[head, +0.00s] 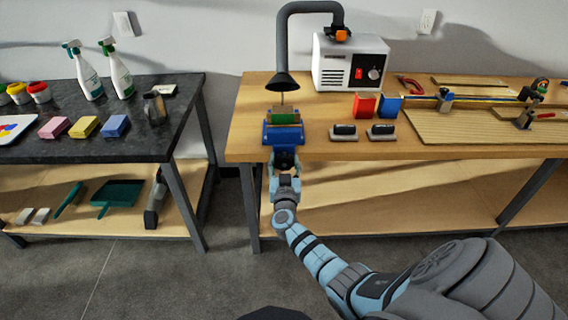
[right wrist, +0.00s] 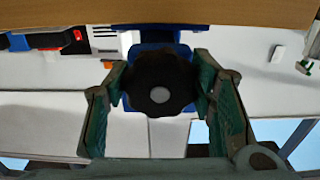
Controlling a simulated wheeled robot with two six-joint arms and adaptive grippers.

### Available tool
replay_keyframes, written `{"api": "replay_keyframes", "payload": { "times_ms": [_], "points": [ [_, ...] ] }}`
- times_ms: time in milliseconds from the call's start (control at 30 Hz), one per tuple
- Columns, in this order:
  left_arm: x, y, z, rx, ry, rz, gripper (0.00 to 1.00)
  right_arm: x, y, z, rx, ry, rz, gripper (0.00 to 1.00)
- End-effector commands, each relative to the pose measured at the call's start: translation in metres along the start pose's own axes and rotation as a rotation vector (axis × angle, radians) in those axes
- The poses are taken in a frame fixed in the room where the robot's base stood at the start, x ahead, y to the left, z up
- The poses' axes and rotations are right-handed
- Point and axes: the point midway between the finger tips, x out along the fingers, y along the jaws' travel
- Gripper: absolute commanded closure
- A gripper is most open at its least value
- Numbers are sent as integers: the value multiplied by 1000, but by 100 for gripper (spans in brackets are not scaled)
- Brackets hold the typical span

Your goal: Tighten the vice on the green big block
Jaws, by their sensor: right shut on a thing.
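The blue vice (head: 284,134) is mounted at the front edge of the wooden bench. The green big block (head: 284,117) sits in the top of the vice, between its jaws; I cannot tell how firmly it is held. My right gripper (head: 285,172) is below and in front of the vice. In the right wrist view, my right gripper (right wrist: 160,98) has its green-padded fingers on both sides of the vice's dark round knob (right wrist: 160,84), shut on it. The blue vice body (right wrist: 155,48) shows behind the knob. My left gripper is not in view.
The wooden bench (head: 440,149) carries a white fume extractor (head: 350,62) whose hood (head: 283,82) hangs above the vice. Red and blue boxes (head: 364,106) and two dark-topped erasers (head: 344,132) stand right of the vice. A dark table (head: 25,143) stands at left.

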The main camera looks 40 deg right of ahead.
Motion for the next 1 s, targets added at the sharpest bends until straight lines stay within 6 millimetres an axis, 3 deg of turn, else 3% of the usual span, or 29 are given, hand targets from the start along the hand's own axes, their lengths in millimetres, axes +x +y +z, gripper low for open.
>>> {"api": "replay_keyframes", "payload": {
  "times_ms": [467, 1000],
  "points": [
    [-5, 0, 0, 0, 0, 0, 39, 0, -1, 0, 128, -1, -2, 78],
    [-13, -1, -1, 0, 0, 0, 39, -1, -3, 0, 606, -3, -1, 78]
  ]
}}
